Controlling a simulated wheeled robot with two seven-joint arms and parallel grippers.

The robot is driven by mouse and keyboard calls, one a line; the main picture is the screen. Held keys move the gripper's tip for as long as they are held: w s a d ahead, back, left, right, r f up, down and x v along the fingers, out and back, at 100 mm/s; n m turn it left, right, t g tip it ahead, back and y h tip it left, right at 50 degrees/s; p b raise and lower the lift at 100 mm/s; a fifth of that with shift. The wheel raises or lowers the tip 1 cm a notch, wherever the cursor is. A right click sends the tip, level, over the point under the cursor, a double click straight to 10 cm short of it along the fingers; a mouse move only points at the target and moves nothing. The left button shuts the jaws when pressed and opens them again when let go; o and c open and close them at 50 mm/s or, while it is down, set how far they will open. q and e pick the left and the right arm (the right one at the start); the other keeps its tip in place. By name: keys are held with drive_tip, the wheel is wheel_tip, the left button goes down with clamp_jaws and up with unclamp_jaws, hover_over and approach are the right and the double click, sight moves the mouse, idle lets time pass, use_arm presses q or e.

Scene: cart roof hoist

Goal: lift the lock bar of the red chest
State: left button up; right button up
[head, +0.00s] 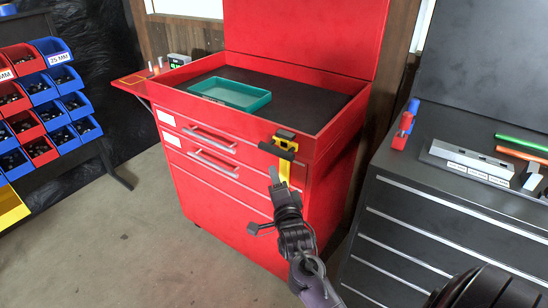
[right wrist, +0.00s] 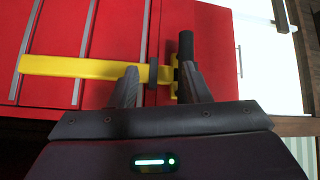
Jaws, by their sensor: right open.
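The red chest (head: 240,208) stands in the middle of the head view with its lid up. Its yellow lock bar (head: 284,171) runs down the right part of the front, with a black handle (head: 277,151) near its top. The right wrist view shows the bar (right wrist: 80,67) lying sideways and the black handle (right wrist: 186,46) at its end. My right gripper (head: 274,178) is open just below the handle. Its fingers (right wrist: 160,82) reach close to the bar's handle end; I cannot tell whether they touch. My left gripper is not in view.
A teal tray (head: 232,94) lies in the chest's top. A dark grey cabinet (head: 455,215) stands close on the right, with tools on it. A rack of blue and red bins (head: 40,110) stands on the left. Concrete floor (head: 130,245) is clear between rack and chest.

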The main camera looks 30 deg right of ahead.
sight(274, 151)
drive_tip(key=shift+m+t+h, duration=0.3)
drive_tip(key=shift+m+h, duration=0.2)
drive_tip(key=shift+m, duration=0.2)
drive_tip(key=w+d+r, duration=0.1)
drive_tip(key=w, duration=0.1)
drive_tip(key=w+d+r, duration=0.1)
drive_tip(key=w+r, duration=0.1)
drive_tip(key=w+d+r+p, duration=0.1)
drive_tip(key=w, duration=0.2)
drive_tip(key=shift+d+r, duration=0.3)
drive_tip(key=shift+d, duration=0.1)
drive_tip(key=shift+s, duration=0.1)
clamp_jaws()
